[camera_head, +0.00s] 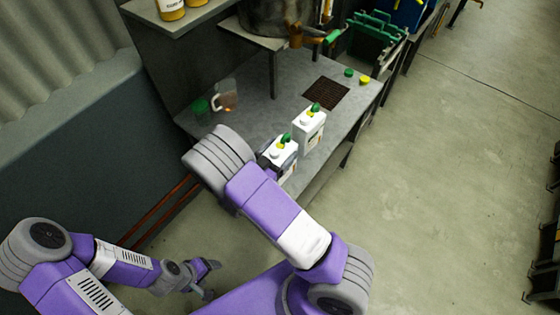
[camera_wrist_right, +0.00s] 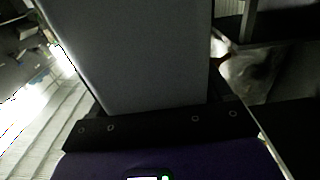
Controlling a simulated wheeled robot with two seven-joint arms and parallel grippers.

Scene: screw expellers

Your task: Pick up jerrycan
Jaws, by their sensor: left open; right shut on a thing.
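Two white jerrycans with green and yellow tops show in the head view. The nearer jerrycan (camera_head: 284,148) is in my right gripper (camera_head: 268,158), partly hidden behind my right arm. In the right wrist view, a large flat grey surface, the side of this jerrycan (camera_wrist_right: 135,55), fills the space in front of the gripper's dark base. I cannot tell whether it touches the table. The other jerrycan (camera_head: 309,130) stands upright on the grey table (camera_head: 262,112), just behind and right of it. My left gripper (camera_head: 211,279) is open and empty, low at the left, away from the table.
A clear jug (camera_head: 225,100) and a green-lidded container (camera_head: 201,108) stand at the table's left. A dark grate (camera_head: 326,94), a green cap (camera_head: 348,72) and a yellow cap (camera_head: 365,80) lie at the right. A large pot is at the back.

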